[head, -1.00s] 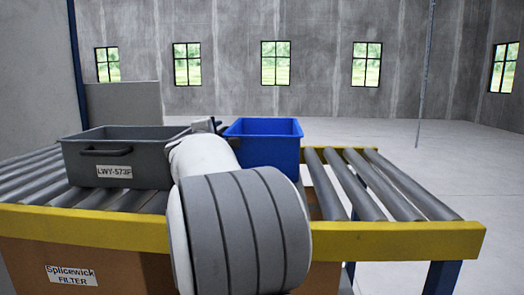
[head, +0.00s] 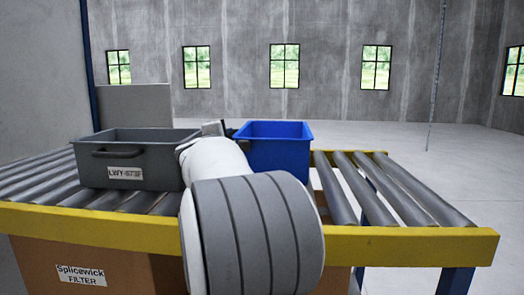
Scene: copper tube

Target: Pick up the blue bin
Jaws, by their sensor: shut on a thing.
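The blue bin (head: 277,152) is an open-topped box right of centre, over the roller conveyor. My white and grey arm reaches out in front of it and hides its lower left part. Only a small grey part of my gripper (head: 213,128) shows past the arm, at the bin's left edge. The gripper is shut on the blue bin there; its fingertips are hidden. The bin looks upright, and its base is partly hidden, so I cannot tell whether it rests on the rollers.
A grey bin (head: 132,162) labelled LWY-573F stands on the conveyor just left of my gripper. The conveyor's yellow rail (head: 400,246) runs along the front. Bare rollers (head: 400,200) lie to the right. A cardboard box (head: 110,270) labelled Splicewick FILTER is below the rail.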

